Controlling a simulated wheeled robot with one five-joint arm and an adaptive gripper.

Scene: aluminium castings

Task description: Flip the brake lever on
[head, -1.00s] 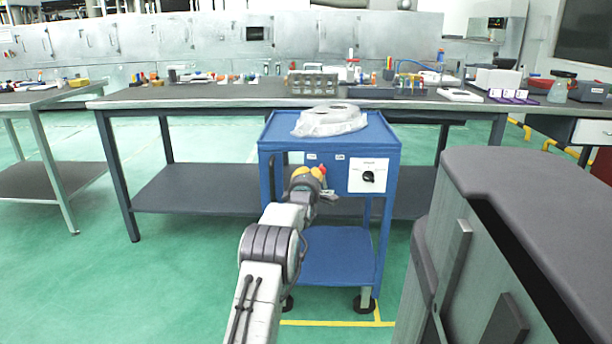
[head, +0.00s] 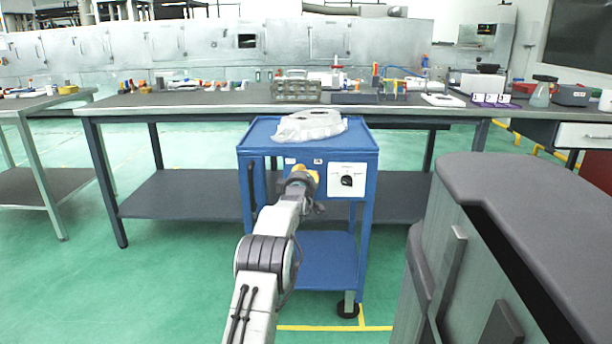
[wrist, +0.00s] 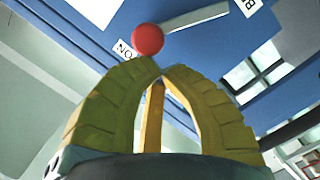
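The brake lever is a pale bar (wrist: 195,18) with a red ball knob (wrist: 147,40) on the blue cart face in the wrist view. The knob is next to a white label (wrist: 124,49) whose letters look like an upside-down "ON". The bar runs from the knob up and right. My gripper (wrist: 158,70) has yellow fingers that meet at the tips just short of the knob, with nothing seen between them. I cannot tell whether they touch the knob. In the head view, my gripper (head: 306,176) is in front of the blue cart (head: 265,152), hiding the lever.
A wrapped casting (head: 310,126) lies on the cart top. A dial panel (head: 347,180) is right of my gripper. A long workbench (head: 200,98) with several items stands behind. A large grey body (head: 530,220) fills the near right. Green floor is open at left.

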